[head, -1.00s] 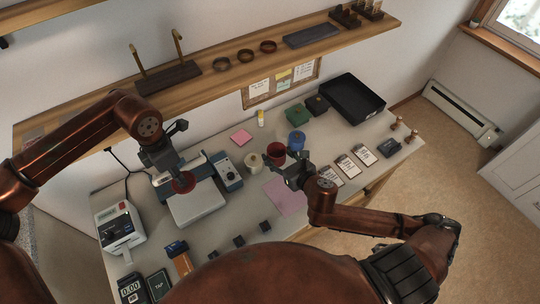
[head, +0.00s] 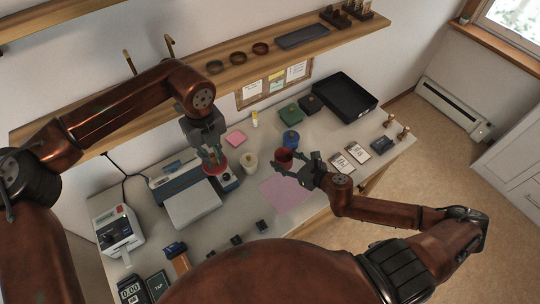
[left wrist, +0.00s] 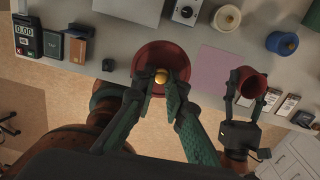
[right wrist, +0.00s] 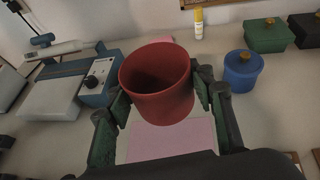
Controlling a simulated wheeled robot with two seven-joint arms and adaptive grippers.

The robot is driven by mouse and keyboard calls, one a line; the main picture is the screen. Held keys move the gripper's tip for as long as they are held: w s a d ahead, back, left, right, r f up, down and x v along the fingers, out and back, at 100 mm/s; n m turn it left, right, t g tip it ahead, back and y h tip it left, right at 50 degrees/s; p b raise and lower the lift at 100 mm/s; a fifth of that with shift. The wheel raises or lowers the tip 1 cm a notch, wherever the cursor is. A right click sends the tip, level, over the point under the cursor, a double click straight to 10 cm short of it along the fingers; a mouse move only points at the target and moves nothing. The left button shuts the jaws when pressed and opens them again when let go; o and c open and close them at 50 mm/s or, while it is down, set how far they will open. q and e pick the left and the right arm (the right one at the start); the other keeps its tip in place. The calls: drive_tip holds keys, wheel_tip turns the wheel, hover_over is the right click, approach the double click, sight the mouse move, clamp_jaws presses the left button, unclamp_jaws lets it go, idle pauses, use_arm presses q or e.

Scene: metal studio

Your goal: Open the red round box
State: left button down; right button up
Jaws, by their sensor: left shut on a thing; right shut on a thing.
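The red round box is in two parts. Its red lid (head: 216,170) with a gold knob (left wrist: 161,77) is held by my left gripper (head: 212,156), which is shut on the knob. The lid is apart from the box body and to its left in the head view. The open red box body (right wrist: 157,84) is held in my right gripper (head: 298,166), its fingers on either side of the wall. The body (head: 284,158) looks slightly tilted, and its inside looks empty in the right wrist view. It seems to be above the table.
A pink sheet (head: 287,190) lies on the table (head: 235,218). A cream pot (head: 250,162) and a blue pot (head: 291,140) stand near the box. A scale-like device (head: 194,203) is at left. A black tray (head: 345,97) and green box (head: 290,113) are behind. A shelf hangs above.

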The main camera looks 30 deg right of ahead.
use_arm(q)
drive_tip(key=shift+d+r+n, duration=0.1)
drive_tip(key=shift+d+n, duration=0.15)
drive_tip(key=shift+n, duration=0.15)
use_arm(e)
drive_tip(key=shift+d+f, duration=0.1)
drive_tip(key=shift+f, duration=0.05)
use_arm(q)
drive_tip(key=shift+f+b, duration=0.35)
drive_tip(key=shift+f, duration=0.1)
use_arm(e)
hover_over(270, 155)
drive_tip(key=s, duration=0.5)
drive_tip(key=f, duration=0.4)
drive_tip(key=shift+a, duration=0.2)
use_arm(q)
drive_tip(key=shift+f+b, duration=0.65)
drive_tip(key=shift+f, duration=0.05)
use_arm(e)
drive_tip(key=w+f, duration=0.2)
drive_tip(key=f, duration=0.1)
drive_tip(key=w+f, duration=0.2)
drive_tip(key=w, duration=0.1)
drive_tip(key=shift+d+f, duration=0.15)
drive_tip(key=shift+f, duration=0.25)
drive_tip(key=shift+c, duration=0.2)
use_arm(q)
drive_tip(key=shift+f, duration=0.3)
use_arm(e)
drive_tip(key=shift+f, duration=1.55)
